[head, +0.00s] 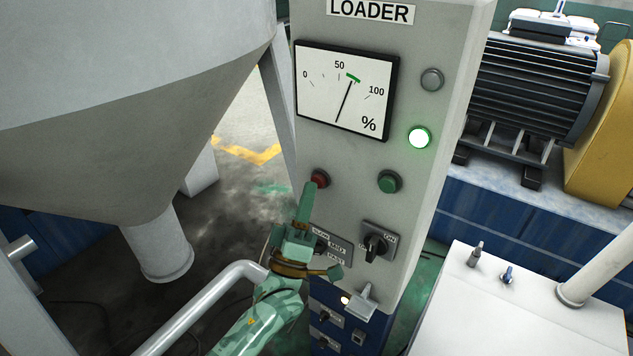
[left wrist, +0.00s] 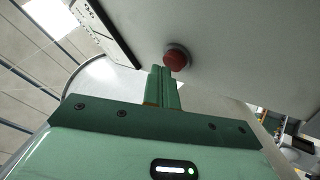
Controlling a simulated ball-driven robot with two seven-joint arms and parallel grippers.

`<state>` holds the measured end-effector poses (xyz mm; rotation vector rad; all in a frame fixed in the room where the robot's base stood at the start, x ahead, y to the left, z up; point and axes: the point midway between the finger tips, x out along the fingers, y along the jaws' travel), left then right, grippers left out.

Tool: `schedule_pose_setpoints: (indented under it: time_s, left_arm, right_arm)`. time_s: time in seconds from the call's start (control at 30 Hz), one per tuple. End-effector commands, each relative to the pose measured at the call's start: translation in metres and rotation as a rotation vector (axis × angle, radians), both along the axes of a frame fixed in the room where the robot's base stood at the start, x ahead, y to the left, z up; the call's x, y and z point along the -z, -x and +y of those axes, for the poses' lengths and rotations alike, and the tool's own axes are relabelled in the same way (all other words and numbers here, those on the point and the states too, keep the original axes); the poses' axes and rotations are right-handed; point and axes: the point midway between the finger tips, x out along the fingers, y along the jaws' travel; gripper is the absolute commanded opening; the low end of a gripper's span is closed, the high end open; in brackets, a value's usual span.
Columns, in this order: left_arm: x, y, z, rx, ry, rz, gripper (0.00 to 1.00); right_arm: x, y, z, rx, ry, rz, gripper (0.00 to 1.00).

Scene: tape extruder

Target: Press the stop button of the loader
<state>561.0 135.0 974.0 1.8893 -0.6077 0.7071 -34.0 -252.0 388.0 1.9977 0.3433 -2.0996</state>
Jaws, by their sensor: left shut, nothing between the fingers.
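The loader panel (head: 345,160) is a grey upright cabinet labelled LOADER. The red button (head: 320,179) sits on its left side, below the gauge. A green button (head: 389,181) is to its right. My left gripper (head: 309,188) is shut and empty, its fingertips just in front of the red button's lower left and overlapping it in the head view. In the left wrist view the red button (left wrist: 177,57) lies just beyond the tips of my shut fingers (left wrist: 161,72). I cannot tell whether they touch. My right gripper is not in view.
The gauge (head: 345,90) reads a little above 50. A lit green lamp (head: 420,138) and an unlit grey lamp (head: 432,79) are on the panel. A rotary switch (head: 376,246) sits lower down. A hopper (head: 130,90) stands left, a metal rail (head: 195,310) below.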

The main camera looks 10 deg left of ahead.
Motion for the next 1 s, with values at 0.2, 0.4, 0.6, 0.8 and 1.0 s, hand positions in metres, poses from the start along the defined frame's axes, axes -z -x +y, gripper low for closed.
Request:
schedule_pose_setpoints:
  time_s: [0.2,0.4,0.6,0.8,1.0]
  left_arm:
    - [0.0004,-0.0025,-0.0010,0.000,0.000,0.000,0.00]
    - [0.0004,-0.0049,-0.0018,0.000,0.000,0.000,0.00]
    - [0.0002,-0.0073,-0.0026,0.000,0.000,0.000,0.00]
    - [-0.0001,-0.0084,-0.0030,0.000,0.000,0.000,0.00]
    - [-0.0002,-0.0081,-0.0030,0.000,0.000,0.000,0.00]
  right_arm:
    - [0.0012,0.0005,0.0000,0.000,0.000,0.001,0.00]
    - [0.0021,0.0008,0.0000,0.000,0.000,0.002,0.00]
    - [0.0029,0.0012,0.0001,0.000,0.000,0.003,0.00]
    - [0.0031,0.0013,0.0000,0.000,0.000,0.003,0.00]
    - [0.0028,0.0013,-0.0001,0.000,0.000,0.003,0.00]
